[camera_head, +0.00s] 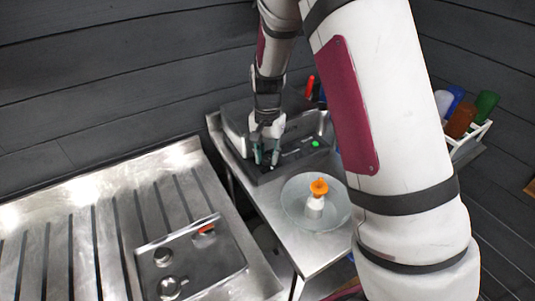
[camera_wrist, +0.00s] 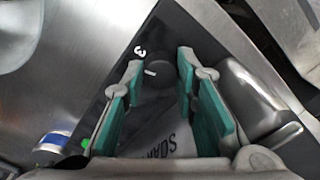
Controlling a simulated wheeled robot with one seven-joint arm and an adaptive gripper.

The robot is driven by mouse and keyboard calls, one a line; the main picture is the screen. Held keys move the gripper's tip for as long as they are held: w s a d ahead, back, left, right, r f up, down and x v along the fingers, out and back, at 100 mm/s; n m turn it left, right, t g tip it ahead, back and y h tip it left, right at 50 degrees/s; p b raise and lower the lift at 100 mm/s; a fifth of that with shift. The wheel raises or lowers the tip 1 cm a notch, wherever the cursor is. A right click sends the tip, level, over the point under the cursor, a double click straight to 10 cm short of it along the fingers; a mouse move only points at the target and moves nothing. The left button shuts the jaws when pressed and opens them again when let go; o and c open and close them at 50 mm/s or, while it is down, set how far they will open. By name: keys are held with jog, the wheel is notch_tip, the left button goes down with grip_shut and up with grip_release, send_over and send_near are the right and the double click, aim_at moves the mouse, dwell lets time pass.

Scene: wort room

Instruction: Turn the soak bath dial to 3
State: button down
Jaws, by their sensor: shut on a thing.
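The soak bath (camera_head: 237,119) is a dark grey box with a dark front panel on the steel bench; part of the word "SOAK" shows on the panel in the wrist view. Its dial (camera_wrist: 155,78) is a round black knob with a short white mark. A white "3" (camera_wrist: 140,51) is printed beside it, and the mark points roughly to the left, just below that number. My gripper (camera_head: 265,157) is down at the panel. In the wrist view its teal-padded fingers (camera_wrist: 159,66) are on either side of the dial and shut on it. Other dial numbers are hidden.
A green light (camera_head: 316,144) is on the panel to the right. A glass bowl (camera_head: 295,211) with an orange-topped white bottle (camera_head: 318,195) stands in front on the bench. A steel counter (camera_head: 80,215) with a knobbed plate is at left. A bottle rack (camera_head: 470,140) is at right.

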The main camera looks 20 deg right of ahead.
aim_at(267, 157)
dwell(0.4)
jog(key=c, duration=1.5)
grip_release()
jog(key=shift+c, duration=0.2)
notch_tip(267, 157, up, 12)
jog(key=shift+o, duration=0.3)
